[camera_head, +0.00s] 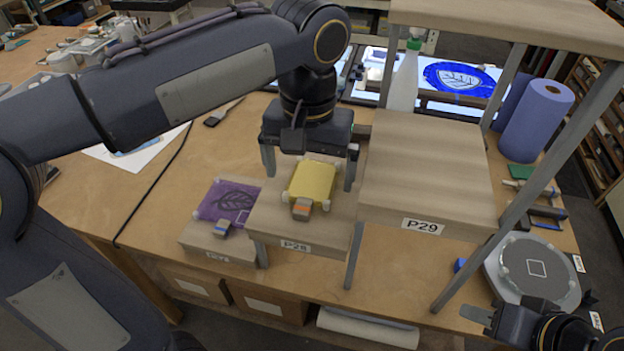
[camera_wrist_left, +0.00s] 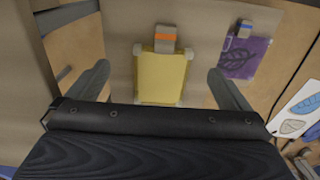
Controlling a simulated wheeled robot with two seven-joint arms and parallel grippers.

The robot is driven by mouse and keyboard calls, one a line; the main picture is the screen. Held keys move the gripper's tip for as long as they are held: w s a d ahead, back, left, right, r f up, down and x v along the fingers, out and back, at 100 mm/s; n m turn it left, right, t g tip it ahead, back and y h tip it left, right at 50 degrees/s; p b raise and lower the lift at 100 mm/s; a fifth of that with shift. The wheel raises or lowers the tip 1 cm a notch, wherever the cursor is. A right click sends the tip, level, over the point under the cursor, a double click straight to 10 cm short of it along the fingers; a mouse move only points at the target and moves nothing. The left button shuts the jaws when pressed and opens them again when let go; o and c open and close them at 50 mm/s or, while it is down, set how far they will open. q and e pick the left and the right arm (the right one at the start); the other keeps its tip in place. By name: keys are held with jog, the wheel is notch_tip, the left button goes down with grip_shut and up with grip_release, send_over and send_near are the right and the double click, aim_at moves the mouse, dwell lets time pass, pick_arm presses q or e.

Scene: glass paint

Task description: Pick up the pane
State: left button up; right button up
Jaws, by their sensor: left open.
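A yellow pane (camera_head: 312,182) with pale corner pieces lies on the wooden step labelled P28 (camera_head: 290,228). A clip with an orange band (camera_head: 302,208) sits at its front edge. My left gripper (camera_head: 309,170) is open over the pane, with one finger to each side. In the left wrist view the yellow pane (camera_wrist_left: 163,78) lies between the spread fingers, with gaps on both sides, and no grip on it shows. A purple pane (camera_head: 228,202) with a leaf drawing lies on the lower step to the left. My right gripper (camera_head: 480,318) shows only partly at the bottom right.
A taller step labelled P29 (camera_head: 425,175) stands right of the yellow pane, under a shelf frame with grey posts (camera_head: 540,165). A blue roll (camera_head: 537,120), a bottle (camera_head: 405,80) and a round turntable (camera_head: 532,268) stand further right and back.

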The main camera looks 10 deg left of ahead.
aim_at(306, 197)
pick_arm(q)
jog(key=f, duration=0.5)
jog(key=shift+w+a, duration=0.1)
jog(key=shift+a, duration=0.15)
jog(key=c, duration=1)
notch_tip(306, 197, up, 13)
jog(key=p, duration=0.4)
jog(key=shift+c, duration=0.2)
